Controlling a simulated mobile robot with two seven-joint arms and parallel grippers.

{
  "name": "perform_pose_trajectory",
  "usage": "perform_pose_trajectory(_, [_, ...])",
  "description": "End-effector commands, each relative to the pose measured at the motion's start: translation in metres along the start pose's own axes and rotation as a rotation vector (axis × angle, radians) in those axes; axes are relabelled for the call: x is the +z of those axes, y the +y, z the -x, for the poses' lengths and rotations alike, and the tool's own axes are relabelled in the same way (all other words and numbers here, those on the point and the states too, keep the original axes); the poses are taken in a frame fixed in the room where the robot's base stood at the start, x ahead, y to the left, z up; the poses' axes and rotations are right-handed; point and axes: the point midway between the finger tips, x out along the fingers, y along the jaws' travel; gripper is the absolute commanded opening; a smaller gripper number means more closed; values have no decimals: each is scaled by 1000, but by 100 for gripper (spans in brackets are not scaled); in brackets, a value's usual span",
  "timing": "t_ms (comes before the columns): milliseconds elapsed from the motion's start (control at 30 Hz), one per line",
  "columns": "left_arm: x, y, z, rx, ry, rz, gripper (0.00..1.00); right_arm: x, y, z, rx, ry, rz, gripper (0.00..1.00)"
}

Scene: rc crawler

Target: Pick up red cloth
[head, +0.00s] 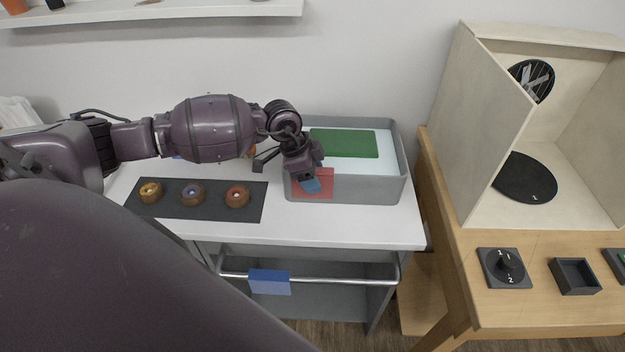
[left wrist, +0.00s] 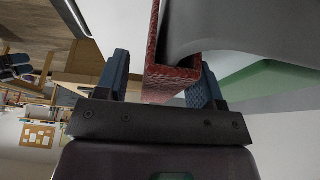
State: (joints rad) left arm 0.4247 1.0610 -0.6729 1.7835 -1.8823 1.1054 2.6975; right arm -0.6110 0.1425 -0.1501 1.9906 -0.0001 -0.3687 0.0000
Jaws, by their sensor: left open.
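The red cloth (head: 326,188) hangs folded over the front wall of the grey bin on the white cart top. My left gripper (head: 311,184) reaches down over it in the head view and hides part of it. In the left wrist view, my left gripper (left wrist: 163,78) is open, and the red cloth (left wrist: 172,82) shows between its two blue fingers, draped over the wall's edge. The cloth lies closer to the right-hand finger; I cannot tell whether they touch. My right gripper is not in view.
A blue cloth (head: 270,282) hangs on the cart's rail (head: 330,280). An open cream box (head: 475,110) stands on the wooden table (head: 520,316) at right.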

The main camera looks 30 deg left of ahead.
Motion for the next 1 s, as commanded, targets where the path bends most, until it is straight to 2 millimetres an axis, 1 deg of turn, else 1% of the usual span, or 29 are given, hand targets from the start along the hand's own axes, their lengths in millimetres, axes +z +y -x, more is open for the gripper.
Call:
perform_pose_trajectory(400, [1, 0, -2, 0, 0, 1, 62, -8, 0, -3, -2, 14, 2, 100])
perform_pose_trajectory(467, [1, 0, -2, 0, 0, 1, 54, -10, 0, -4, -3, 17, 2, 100])
perform_pose_trajectory(700, [1, 0, -2, 0, 0, 1, 17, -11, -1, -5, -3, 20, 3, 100])
perform_pose_trajectory(767, [1, 0, -2, 0, 0, 1, 8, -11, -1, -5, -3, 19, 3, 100])
perform_pose_trajectory(1000, [1, 0, -1, 0, 0, 0, 8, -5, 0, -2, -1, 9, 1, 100])
